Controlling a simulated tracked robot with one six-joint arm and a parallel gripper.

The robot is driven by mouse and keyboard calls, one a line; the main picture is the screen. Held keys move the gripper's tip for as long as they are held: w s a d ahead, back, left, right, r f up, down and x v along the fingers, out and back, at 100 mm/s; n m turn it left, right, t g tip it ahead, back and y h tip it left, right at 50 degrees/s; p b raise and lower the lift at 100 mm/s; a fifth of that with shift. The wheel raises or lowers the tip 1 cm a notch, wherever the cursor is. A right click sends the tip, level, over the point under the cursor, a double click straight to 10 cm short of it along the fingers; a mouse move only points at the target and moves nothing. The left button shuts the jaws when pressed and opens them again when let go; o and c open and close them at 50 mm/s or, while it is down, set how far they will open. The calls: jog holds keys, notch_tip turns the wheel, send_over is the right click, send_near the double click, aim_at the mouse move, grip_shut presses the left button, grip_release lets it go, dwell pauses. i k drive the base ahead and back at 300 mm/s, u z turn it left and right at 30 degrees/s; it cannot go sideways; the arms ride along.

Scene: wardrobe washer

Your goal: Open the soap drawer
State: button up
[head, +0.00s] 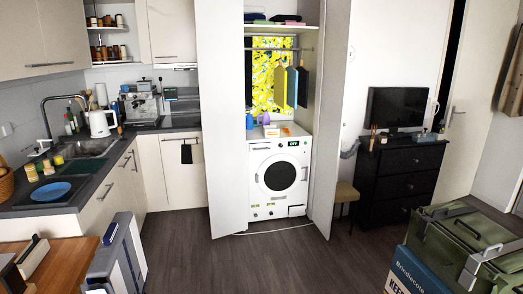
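The white washer (279,180) stands inside the open wardrobe, in the middle of the head view, some way off across the floor. Its round dark door (279,176) looks shut. The soap drawer (261,148) appears to be the narrow panel at the upper left of the washer's front, left of the small lit display (293,143). It looks flush with the front, but it is small at this distance. My gripper is not in view.
The wardrobe doors (222,120) stand open at both sides of the washer. Clear dark floor (215,260) lies in front. A kitchen counter (95,175) is at left, a black dresser (402,180) at right.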

aim_at(267, 146)
jog(key=u, duration=0.2)
jog(key=i, duration=4.65)
jog(key=z, duration=0.05)
